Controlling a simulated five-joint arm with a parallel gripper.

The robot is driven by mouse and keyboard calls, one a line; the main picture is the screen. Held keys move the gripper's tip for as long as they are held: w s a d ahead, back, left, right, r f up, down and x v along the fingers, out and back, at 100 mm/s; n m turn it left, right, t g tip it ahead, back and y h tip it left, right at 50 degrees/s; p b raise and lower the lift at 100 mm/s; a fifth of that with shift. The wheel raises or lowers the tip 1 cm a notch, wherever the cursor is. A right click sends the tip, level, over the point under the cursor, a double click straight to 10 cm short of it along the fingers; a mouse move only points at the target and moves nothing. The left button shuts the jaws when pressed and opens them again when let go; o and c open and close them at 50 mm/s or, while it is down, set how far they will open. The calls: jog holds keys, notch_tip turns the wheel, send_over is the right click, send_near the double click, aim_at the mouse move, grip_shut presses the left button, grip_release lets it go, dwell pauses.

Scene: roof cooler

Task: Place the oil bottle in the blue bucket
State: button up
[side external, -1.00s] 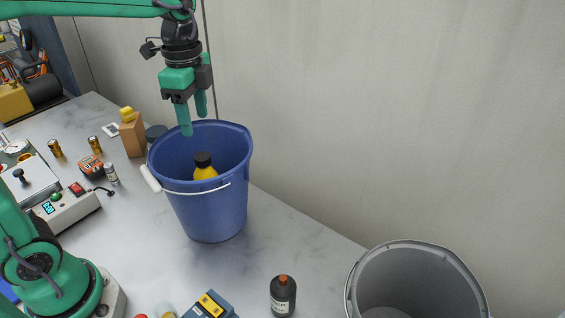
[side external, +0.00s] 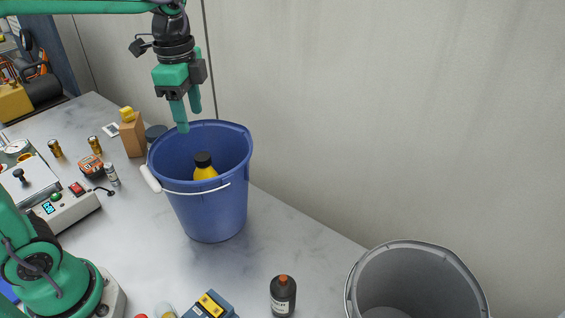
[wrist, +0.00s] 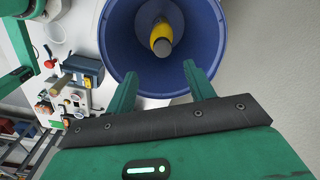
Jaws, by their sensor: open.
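A yellow bottle with a black cap (side external: 205,167), which appears to be the oil bottle, stands or leans inside the blue bucket (side external: 212,213). In the wrist view the yellow bottle (wrist: 161,40) lies within the rim of the blue bucket (wrist: 122,60), apart from my fingers. My gripper (side external: 188,118) is open and empty above the left back part of the bucket's rim. In the wrist view my gripper's two green fingers (wrist: 160,80) are spread, with nothing between them. The lower part of the bottle is hidden by the bucket wall in the side view.
A grey bucket (side external: 365,285) stands at the lower right, and a dark bottle with an orange cap (side external: 283,296) stands left of it. Instruments and small cans crowd the left. A wall runs along the back.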

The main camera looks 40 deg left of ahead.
jog(key=s+n+t, duration=0.1)
jog(key=s+n, duration=0.2)
jog(key=s+f+n+t, duration=0.1)
jog(key=s+n+t, duration=0.1)
jog(key=s+n, duration=0.2)
jog(key=s+a+f+n+t, duration=0.1)
jog(key=s+n, duration=0.2)
jog(key=shift+s+a+f+t, duration=0.1)
jog(key=shift+s+f+t, duration=0.05)
jog(key=shift+s+t, duration=0.15)
jog(key=shift+s+f+n+t, duration=0.3)
jog(key=shift+s+f+n, duration=0.25)
jog(key=shift+n, duration=0.45)
